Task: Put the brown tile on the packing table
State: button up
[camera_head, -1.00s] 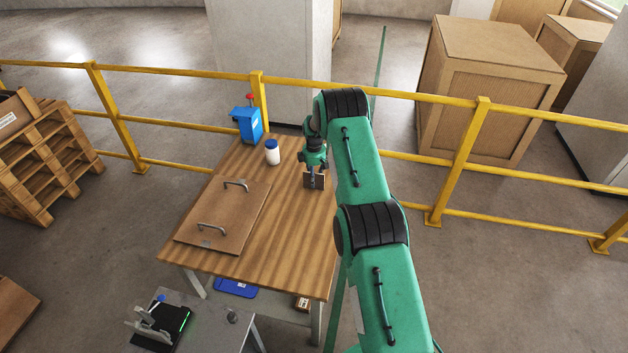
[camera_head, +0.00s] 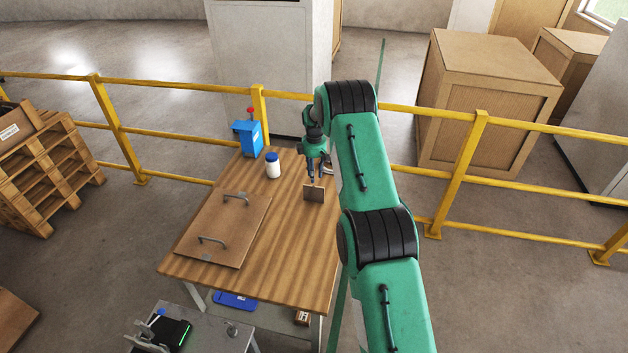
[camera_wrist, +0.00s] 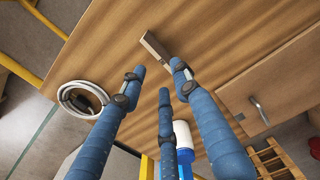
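The brown tile (camera_head: 314,194) stands on edge on the wooden packing table (camera_head: 290,255), near its right edge in the head view. The wrist view shows the tile (camera_wrist: 153,47) from above as a narrow strip just beyond the fingertips. My gripper (camera_head: 315,182) is above the tile, fingers pointing down. In the wrist view, the blue fingers of my gripper (camera_wrist: 160,75) are spread apart with nothing between them. The tile appears clear of the fingertips.
A white bottle with a blue cap (camera_head: 273,166) stands left of my gripper. A blue box with a red button (camera_head: 247,138) is at the back corner. A board with two handles (camera_head: 222,228) lies on the table's left. Yellow railing (camera_head: 180,176) runs behind the table.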

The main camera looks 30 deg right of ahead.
jog(key=shift+r, duration=0.35)
dwell(0.4)
